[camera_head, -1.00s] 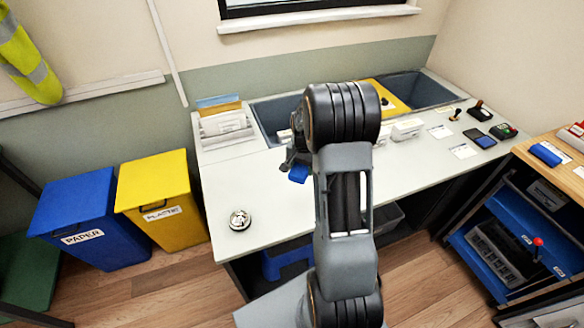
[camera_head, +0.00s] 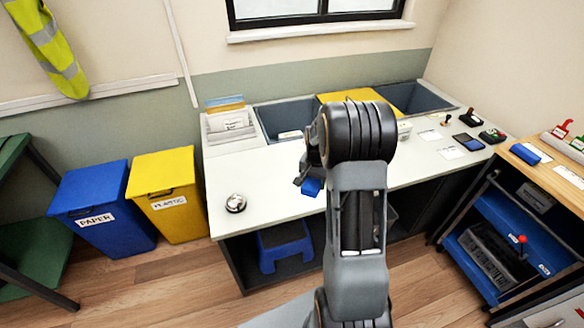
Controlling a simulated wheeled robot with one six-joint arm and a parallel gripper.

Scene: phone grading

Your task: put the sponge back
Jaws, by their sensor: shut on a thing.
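The blue sponge (camera_head: 312,188) is a small block over the front part of the white bench (camera_head: 270,178). My gripper (camera_head: 307,178) is shut on it, with the sponge showing below the jaws. I cannot tell how far above the bench top it is. My arm hides part of the jaws and the middle of the bench.
A silver bell (camera_head: 235,203) stands at the bench's left front. Grey bins (camera_head: 287,117) and a yellow panel (camera_head: 350,96) line the back. A wooden-topped cart (camera_head: 545,172) with another blue block (camera_head: 524,153) stands right. A blue stool (camera_head: 284,246) is under the bench.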

